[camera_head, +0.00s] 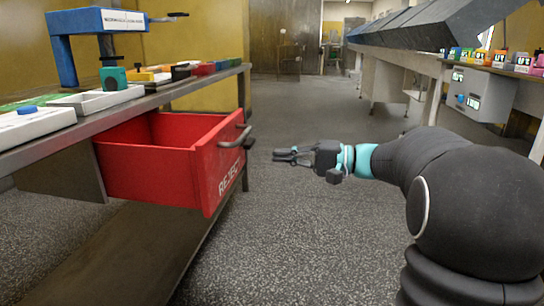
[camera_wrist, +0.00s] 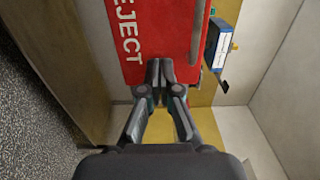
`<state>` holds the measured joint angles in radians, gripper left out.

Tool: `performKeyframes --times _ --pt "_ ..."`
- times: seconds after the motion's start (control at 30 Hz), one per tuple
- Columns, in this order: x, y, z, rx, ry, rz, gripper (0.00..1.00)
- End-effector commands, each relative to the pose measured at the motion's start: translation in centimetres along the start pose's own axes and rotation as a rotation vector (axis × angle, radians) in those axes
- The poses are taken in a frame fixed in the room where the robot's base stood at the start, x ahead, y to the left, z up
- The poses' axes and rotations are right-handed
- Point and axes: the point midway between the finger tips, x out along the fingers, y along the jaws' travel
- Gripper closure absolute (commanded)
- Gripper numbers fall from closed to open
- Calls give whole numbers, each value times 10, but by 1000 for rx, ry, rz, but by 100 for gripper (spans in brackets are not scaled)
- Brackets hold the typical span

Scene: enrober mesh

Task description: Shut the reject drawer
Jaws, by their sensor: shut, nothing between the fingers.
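The red reject drawer (camera_head: 150,170) stands pulled out from under the steel bench on the left, with its front panel (camera_head: 222,170) lettered "REJECT". A grey bar handle (camera_head: 237,137) sits on the upper part of that front. My gripper (camera_head: 276,155) is shut and empty, to the right of the drawer front and apart from it in the head view, pointing left toward it. In the wrist view the red drawer front (camera_wrist: 155,40) fills the upper middle, and my closed fingers (camera_wrist: 159,64) overlap its lower edge. The wrist view does not clearly show the gap to the panel.
The steel bench (camera_head: 176,92) holds white trays (camera_head: 98,99), small coloured blocks (camera_head: 203,69) and a blue stand (camera_head: 64,50). A conveyor line (camera_head: 423,66) with a grey control box (camera_head: 478,94) runs along the right. The speckled floor between is clear.

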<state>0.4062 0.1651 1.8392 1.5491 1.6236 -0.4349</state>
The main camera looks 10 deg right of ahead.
Motion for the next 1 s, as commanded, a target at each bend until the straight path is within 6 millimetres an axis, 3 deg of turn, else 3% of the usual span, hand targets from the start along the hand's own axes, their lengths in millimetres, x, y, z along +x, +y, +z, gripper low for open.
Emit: performKeyframes --times 0.53,0.7,1.0 --pt "99 1 2 0 -4 2 100" --pt "115 1 1 1 -2 2 100" --pt "121 1 1 1 -1 2 100"
